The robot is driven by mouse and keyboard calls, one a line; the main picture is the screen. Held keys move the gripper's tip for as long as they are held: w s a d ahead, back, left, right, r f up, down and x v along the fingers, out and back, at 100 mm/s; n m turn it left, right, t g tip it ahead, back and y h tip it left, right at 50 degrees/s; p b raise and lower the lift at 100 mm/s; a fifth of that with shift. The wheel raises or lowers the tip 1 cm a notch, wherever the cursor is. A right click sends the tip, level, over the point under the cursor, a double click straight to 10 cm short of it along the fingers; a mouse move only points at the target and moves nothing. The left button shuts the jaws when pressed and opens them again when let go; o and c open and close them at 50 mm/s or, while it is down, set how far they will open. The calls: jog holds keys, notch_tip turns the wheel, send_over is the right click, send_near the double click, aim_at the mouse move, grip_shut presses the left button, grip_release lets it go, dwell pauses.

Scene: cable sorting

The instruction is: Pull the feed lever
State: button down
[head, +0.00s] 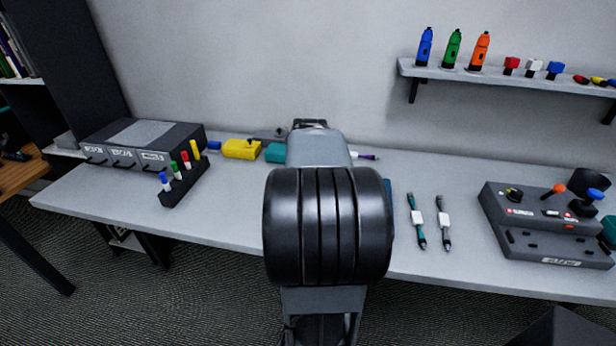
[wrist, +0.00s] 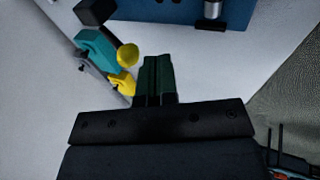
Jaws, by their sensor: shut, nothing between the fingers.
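In the wrist view my gripper (wrist: 157,62) points up the picture with its two dark fingers together and nothing between them. A rounded yellow knob (wrist: 127,54) shows just left of the fingertips, with a smaller yellow part (wrist: 122,83) below it. A teal block (wrist: 96,48) lies left of the knob. I cannot tell whether the knob belongs to the feed lever. In the head view a grey control box (head: 560,261) at the right has an orange-tipped lever (head: 558,188) and a blue-tipped lever (head: 594,194). My arm hides the gripper there.
A blue panel (wrist: 180,13) with a metal cylinder (wrist: 213,9) lies beyond the fingers. A marker rack (head: 183,186), drawer unit (head: 140,140) and yellow block (head: 241,149) stand left. The left front of the table is clear.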

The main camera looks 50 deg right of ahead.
jog(key=v, duration=0.7)
jog(key=shift+s+a+r, duration=0.2)
jog(key=shift+a, duration=0.15)
dwell(0.5)
